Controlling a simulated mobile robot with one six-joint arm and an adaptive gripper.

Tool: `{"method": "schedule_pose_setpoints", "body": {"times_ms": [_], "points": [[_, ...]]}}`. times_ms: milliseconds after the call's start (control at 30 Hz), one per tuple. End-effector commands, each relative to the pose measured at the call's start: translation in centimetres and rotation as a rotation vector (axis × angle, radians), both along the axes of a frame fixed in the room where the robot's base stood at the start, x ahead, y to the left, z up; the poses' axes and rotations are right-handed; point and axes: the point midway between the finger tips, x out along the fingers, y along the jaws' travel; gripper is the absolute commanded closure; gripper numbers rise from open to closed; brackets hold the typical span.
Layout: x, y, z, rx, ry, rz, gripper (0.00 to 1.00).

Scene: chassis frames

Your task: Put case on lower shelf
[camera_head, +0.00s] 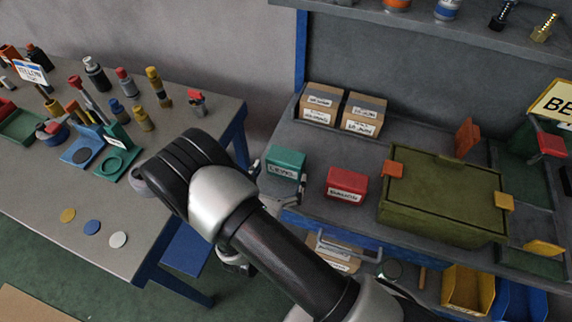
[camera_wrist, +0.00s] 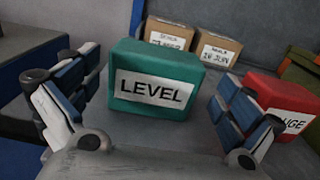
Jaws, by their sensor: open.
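A green case (camera_head: 285,163) labelled LEVEL stands on the grey upper shelf (camera_head: 330,155), near its left front. It also shows in the wrist view (camera_wrist: 155,82), between my two fingers. My gripper (camera_wrist: 158,78) is open, with a finger on each side of the green case and gaps between fingers and case. In the head view my gripper is mostly hidden behind my arm. A red case (camera_head: 346,184), its label partly seen in the wrist view (camera_wrist: 285,103), stands to the right. The lower shelf (camera_head: 405,274) shows partly below, behind my arm.
Two cardboard boxes (camera_head: 321,104) (camera_head: 363,114) stand behind the green case. A large olive case (camera_head: 442,198) is right of the red one. A carton (camera_head: 338,259) and yellow bin (camera_head: 468,289) are below. A cluttered table (camera_head: 150,215) is at left.

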Motion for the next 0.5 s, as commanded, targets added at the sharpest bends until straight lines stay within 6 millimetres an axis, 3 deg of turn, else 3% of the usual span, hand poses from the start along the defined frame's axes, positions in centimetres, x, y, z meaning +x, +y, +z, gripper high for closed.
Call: {"method": "schedule_pose_setpoints", "body": {"times_ms": [333, 500], "points": [[4.1, -1.3, 0.4, 0.002, -0.001, -0.005, 0.00], [5.1, -1.6, 0.4, 0.001, 0.000, -0.001, 0.00]]}}
